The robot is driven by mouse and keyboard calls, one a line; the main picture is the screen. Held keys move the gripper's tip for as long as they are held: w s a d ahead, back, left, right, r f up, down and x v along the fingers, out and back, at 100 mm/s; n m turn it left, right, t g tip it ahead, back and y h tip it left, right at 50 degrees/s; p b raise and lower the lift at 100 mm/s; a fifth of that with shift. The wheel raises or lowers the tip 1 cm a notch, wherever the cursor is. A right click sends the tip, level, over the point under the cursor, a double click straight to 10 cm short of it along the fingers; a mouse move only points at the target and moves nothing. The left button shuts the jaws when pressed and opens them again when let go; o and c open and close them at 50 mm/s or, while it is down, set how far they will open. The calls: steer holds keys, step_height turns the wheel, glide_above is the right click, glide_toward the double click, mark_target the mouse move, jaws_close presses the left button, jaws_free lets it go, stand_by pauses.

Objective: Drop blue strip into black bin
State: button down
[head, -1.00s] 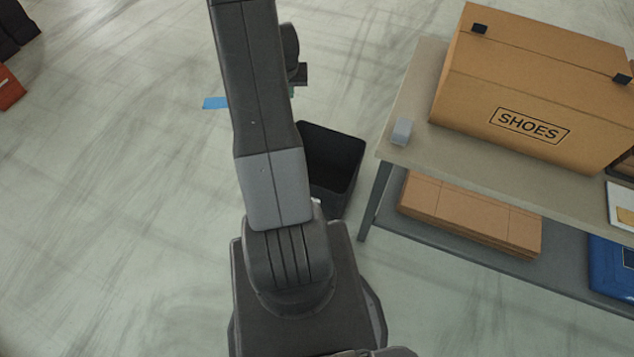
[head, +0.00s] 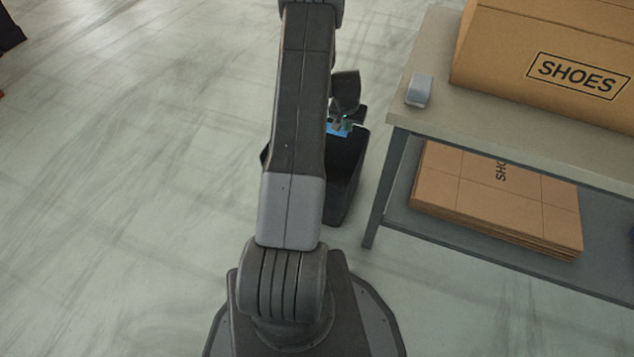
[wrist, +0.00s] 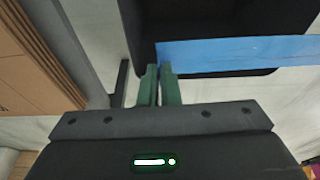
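The blue strip (wrist: 240,54) is pinched at its left end between the green fingertips of my gripper (wrist: 159,70) in the wrist view. It reaches out to the right, across the opening of the black bin (wrist: 137,30). In the head view a small piece of the blue strip (head: 337,129) shows beside my arm, at the top of the black bin (head: 346,172). My arm hides the rest of the strip and the left part of the bin.
A grey table (head: 428,128) stands right of the bin, with a SHOES box (head: 540,55) and a small grey-white object (head: 419,91) on top. Flat cardboard (head: 495,205) lies on its lower shelf.

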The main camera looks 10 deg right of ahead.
steer(key=s+b+x, duration=0.2)
steer(key=b+x, duration=0.1)
steer(key=x, duration=0.6)
steer(key=shift+s+d+f+b, duration=0.15)
steer(key=shift+d+f+b, duration=0.1)
steer(key=shift+d+b, duration=0.2)
steer(key=c, duration=1.6)
jaws_free()
steer(key=shift+o, duration=0.2)
steer(key=shift+r, duration=0.1)
steer(key=p+v, duration=0.4)
steer(key=v, duration=0.9)
steer(key=shift+a+r, duration=0.15)
steer(key=shift+r, duration=0.1)
steer(key=shift+f, duration=0.1)
